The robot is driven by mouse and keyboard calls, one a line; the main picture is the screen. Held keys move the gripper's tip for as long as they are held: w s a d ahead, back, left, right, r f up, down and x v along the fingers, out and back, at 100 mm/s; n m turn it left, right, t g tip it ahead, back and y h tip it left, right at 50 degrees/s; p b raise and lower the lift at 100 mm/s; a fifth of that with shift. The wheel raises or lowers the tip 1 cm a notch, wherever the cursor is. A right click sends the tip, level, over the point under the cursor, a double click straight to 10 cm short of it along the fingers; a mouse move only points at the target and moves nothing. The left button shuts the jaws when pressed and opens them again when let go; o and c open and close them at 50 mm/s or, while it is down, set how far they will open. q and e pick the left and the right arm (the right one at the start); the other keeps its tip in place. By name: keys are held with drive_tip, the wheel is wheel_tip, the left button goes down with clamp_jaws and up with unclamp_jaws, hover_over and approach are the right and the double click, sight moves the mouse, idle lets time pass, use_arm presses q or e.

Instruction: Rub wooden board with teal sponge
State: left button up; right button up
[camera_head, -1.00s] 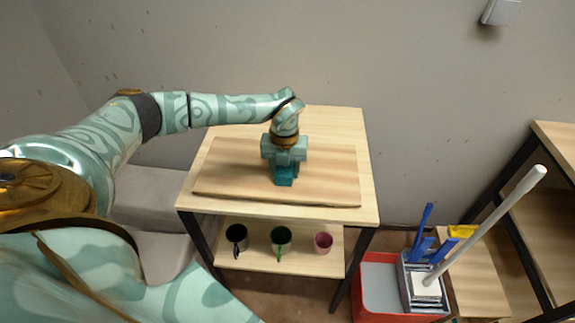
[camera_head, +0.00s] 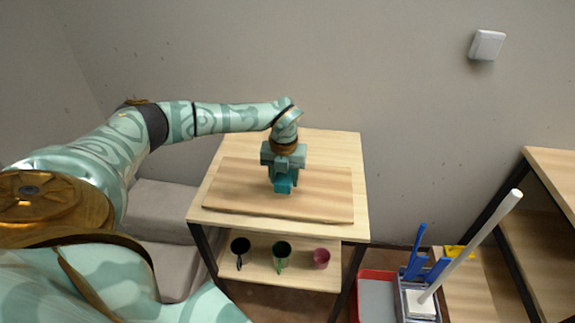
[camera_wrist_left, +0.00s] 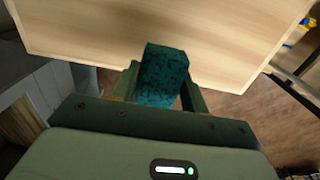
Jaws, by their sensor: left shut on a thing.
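The wooden board (camera_head: 322,192) lies flat on the top of a small table. My left gripper (camera_head: 284,180) is over the middle of the board, pointing down. It is shut on the teal sponge (camera_head: 284,187), which shows below the fingers. In the left wrist view the sponge (camera_wrist_left: 163,75) is a speckled dark teal block between the two fingers. Pale wood (camera_wrist_left: 225,40) lies beyond it. I cannot tell whether the sponge touches the board. My right gripper is not in view.
The table (camera_head: 335,148) has a lower shelf with a black mug (camera_head: 240,247), a green mug (camera_head: 281,252) and a pink cup (camera_head: 321,258). A red bin (camera_head: 372,276) and a caddy with long handles stand at right. A wooden shelf unit (camera_head: 550,165) is far right.

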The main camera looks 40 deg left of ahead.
use_arm(q)
drive_tip(key=shift+r+p, duration=0.35)
drive_tip(key=shift+r, duration=0.3)
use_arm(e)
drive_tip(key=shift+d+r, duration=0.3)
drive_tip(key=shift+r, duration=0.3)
use_arm(q)
drive_tip(key=shift+w, duration=0.1)
